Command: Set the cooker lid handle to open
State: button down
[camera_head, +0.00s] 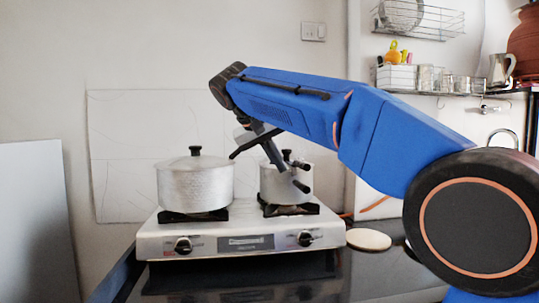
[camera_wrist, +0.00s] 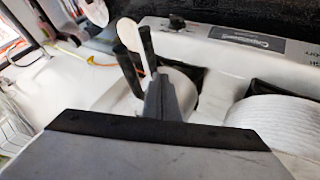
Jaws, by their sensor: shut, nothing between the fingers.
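A small silver pot (camera_head: 268,184) with a lid and black knob stands on the right burner. A larger silver pot (camera_head: 195,185) with a lid and black knob (camera_head: 195,150) stands on the left burner. I cannot tell which pot is the cooker, and no separate open/shut handle shows clearly. My gripper (camera_head: 303,176) is shut and empty, in front of the small pot's right side and partly hiding it. In the wrist view my gripper (camera_wrist: 134,36) shows above the small pot (camera_wrist: 182,94), and the larger pot (camera_wrist: 275,121) is at the right. I cannot tell whether my gripper touches the small pot.
The white stove (camera_head: 157,243) has two front knobs (camera_head: 183,245) and stands on a dark counter. A round pale disc (camera_head: 369,240) lies to its right.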

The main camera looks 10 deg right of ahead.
aim_at(299, 167)
jog(key=shift+s+d+r, duration=0.1)
jog(key=shift+d+r, duration=0.1)
jog(key=shift+d, duration=0.55)
jog(key=shift+d+r, duration=0.2)
jog(key=shift+d, duration=0.55)
jog(key=shift+d, duration=0.15)
jog(key=shift+s+d+n, duration=0.15)
jog(key=shift+d+n, duration=0.15)
jog(key=shift+d, duration=0.3)
jog(key=w+d+n+t+y, duration=0.2)
jog(key=w+d+n, duration=0.2)
jog(key=d, duration=1.2)
jog(key=shift+w, duration=0.15)
